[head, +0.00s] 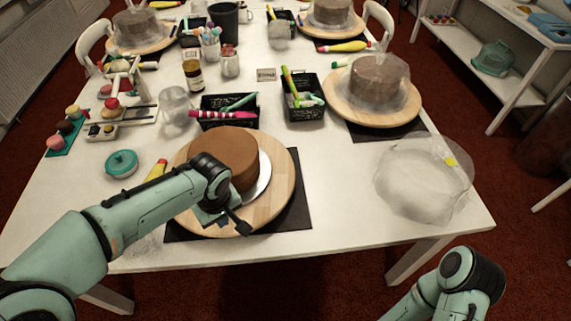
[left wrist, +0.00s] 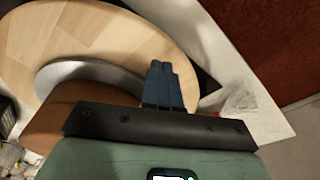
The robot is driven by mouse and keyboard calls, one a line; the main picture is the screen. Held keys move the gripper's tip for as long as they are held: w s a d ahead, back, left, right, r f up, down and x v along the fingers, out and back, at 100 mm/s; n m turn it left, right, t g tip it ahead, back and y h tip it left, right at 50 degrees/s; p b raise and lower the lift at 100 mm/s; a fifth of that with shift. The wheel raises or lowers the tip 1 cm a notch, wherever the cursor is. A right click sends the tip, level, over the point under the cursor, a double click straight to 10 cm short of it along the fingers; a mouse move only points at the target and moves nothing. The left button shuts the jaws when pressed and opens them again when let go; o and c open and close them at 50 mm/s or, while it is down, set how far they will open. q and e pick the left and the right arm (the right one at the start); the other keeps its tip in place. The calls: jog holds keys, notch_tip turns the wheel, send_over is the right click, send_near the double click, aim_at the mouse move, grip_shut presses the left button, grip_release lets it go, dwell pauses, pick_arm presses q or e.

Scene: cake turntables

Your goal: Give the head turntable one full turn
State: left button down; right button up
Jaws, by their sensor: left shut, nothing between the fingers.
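The head turntable (head: 283,185) is a round pale wooden disc at the near edge of the table, on a black mat (head: 300,218). A brown cake (head: 235,150) stands on it on a silver board (head: 264,176). In the left wrist view the wooden disc (left wrist: 90,35), the silver board (left wrist: 75,70) and the cake (left wrist: 50,122) show. My left gripper (head: 240,222) is over the turntable's near part, in front of the cake. Its fingers (left wrist: 163,72) are shut and empty, close to the disc; contact cannot be told. My right arm is at the lower right, its gripper out of view.
A clear plastic cover (head: 424,185) lies to the right, and a covered cake turntable (head: 375,85) stands behind it. The table's front edge is close to the turntable.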

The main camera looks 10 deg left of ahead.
aim_at(270, 210)
pick_arm(q)
jog(key=shift+f, duration=0.1)
jog(key=shift+f+b, duration=1)
jog(key=shift+f, duration=0.3)
jog(key=shift+d, duration=0.1)
jog(key=shift+w+d+p, duration=0.2)
jog(key=shift+w+d, duration=0.2)
jog(key=shift+d, duration=0.55)
jog(key=shift+w+d+p, duration=0.25)
jog(key=shift+w+d, duration=0.1)
jog(key=shift+d, duration=0.65)
jog(key=shift+w+d+p, duration=0.2)
jog(key=shift+w+d, duration=0.2)
jog(key=shift+d, duration=0.55)
jog(key=shift+w+d+p, duration=1.1)
jog(key=shift+w+d, duration=1.05)
jog(key=shift+d, duration=0.15)
